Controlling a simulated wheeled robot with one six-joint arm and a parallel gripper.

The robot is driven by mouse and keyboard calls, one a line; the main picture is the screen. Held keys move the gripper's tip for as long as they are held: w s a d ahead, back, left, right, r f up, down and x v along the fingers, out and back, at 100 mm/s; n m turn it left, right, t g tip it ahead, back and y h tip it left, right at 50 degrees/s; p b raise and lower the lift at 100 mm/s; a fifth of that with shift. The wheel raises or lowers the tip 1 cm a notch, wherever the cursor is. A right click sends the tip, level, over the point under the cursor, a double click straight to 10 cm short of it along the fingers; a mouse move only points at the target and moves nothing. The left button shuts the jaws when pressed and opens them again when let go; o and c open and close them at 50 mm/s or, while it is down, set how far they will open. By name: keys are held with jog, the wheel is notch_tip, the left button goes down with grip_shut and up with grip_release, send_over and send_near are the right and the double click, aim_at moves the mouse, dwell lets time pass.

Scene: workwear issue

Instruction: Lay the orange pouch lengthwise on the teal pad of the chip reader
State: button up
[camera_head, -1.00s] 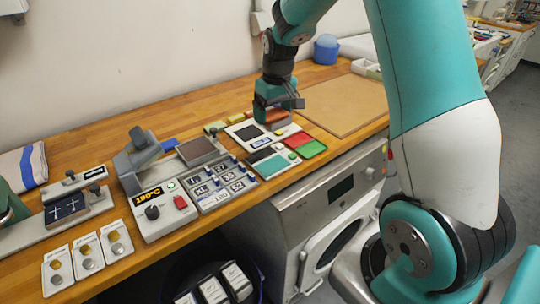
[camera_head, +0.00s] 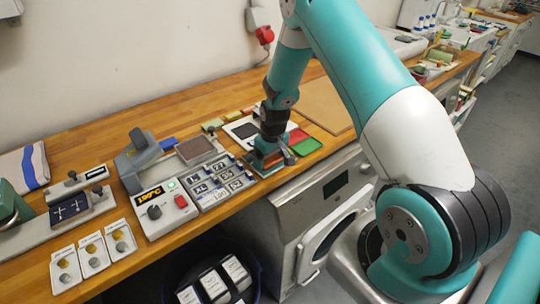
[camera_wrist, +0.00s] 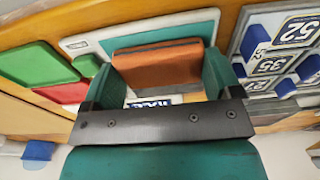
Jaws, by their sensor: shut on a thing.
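My gripper (camera_wrist: 165,88) is shut on the orange pouch (camera_wrist: 158,62), with a green finger at each end of it. In the wrist view the pouch lies over the chip reader (camera_wrist: 78,44), and its long side runs roughly along the teal pad (camera_wrist: 150,37). A strip of pad shows beyond the pouch; the rest is hidden under it. I cannot tell whether the pouch touches the pad. In the head view my gripper (camera_head: 266,154) points down over the reader near the bench's front edge and hides most of it.
A green tray (camera_head: 306,146) and a red tray (camera_head: 296,134) lie right of the reader. A panel of numbered size tiles (camera_head: 221,180) stands close on its left. A heat press (camera_head: 140,155) is farther left. A brown board (camera_head: 325,105) lies behind at right.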

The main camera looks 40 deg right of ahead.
aim_at(273, 161)
jog(key=o, duration=0.7)
jog(key=shift+f, duration=0.1)
jog(key=shift+o, duration=0.2)
notch_tip(273, 161, up, 12)
jog(key=s+b, duration=0.1)
jog(key=b, duration=0.3)
jog(key=s+a+r+n+y, duration=0.1)
jog(key=s+a+r, duration=0.35)
jog(key=a, duration=0.25)
jog(key=s+a+r+n+y, duration=0.1)
jog(key=s+a+r+n, duration=0.15)
jog(key=a+r, duration=0.35)
jog(key=s+a+r+n, duration=0.1)
jog(key=s+a, duration=0.2)
jog(key=s, duration=0.3)
jog(key=s+a+r+n+g+y, duration=0.1)
jog(key=s+a+r, duration=0.1)
jog(key=s+a, duration=0.2)
jog(key=s+a+r+n+y, duration=0.1)
jog(key=s+a, duration=0.3)
jog(key=s, duration=0.6)
jog(key=shift+r, duration=0.45)
jog(key=shift+s+a, duration=0.1)
